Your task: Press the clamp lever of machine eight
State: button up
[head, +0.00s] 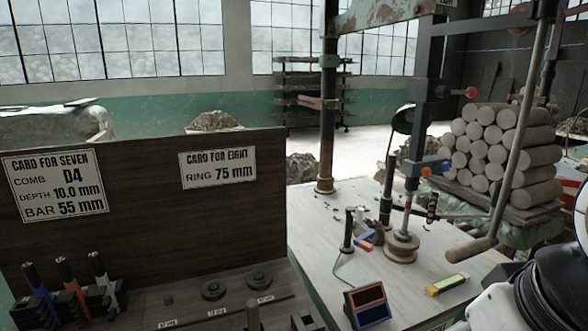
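Machine eight, a dark upright press (422,130), stands on a pale worktop right of centre. A long lever with a wooden handle (472,250) hangs at its right side. A red knob (471,92) sits on a rod high on the press and a blue grip (445,168) lower down. A short black-handled piece (432,207) sits near its foot. I cannot tell for sure which of these is the clamp lever. The press spindle stands over a round brown stack (401,248). White and black parts of my arm show at the bottom right; my gripper's fingers are not seen.
A dark board at left carries a card for seven (55,183) and a card for eight reading RING 75 mm (218,168). A stack of clay logs (505,150) stands behind at right.

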aim_at(460, 92)
jog(key=i+l, duration=0.15)
jog(key=l, duration=0.25)
jog(key=i+l, duration=0.1)
jog(key=l, duration=0.3)
jog(key=i+l+z, duration=0.1)
jog(key=l, duration=0.25)
